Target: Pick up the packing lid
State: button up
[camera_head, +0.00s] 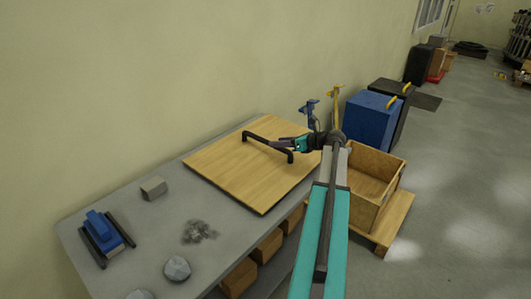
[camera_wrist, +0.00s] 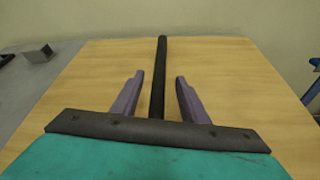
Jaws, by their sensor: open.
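The packing lid (camera_head: 225,172) is a flat, square wooden board with a black bar handle (camera_head: 265,143) across its top. It lies on the grey table. In the wrist view the lid (camera_wrist: 230,75) fills most of the picture. My gripper (camera_wrist: 157,78) is open, with its two purple fingers on either side of the black handle (camera_wrist: 160,62). The handle runs lengthwise between the fingers, with a gap to each, closer to the left one. In the head view my gripper (camera_head: 283,143) is over the lid at the handle; the near part of the handle is partly hidden.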

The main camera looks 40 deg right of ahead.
aim_at(266, 147)
jog(key=shift+p+x, duration=0.45)
jog(key=shift+x, duration=2.1)
grip_shut()
jog(key=shift+r, duration=0.2)
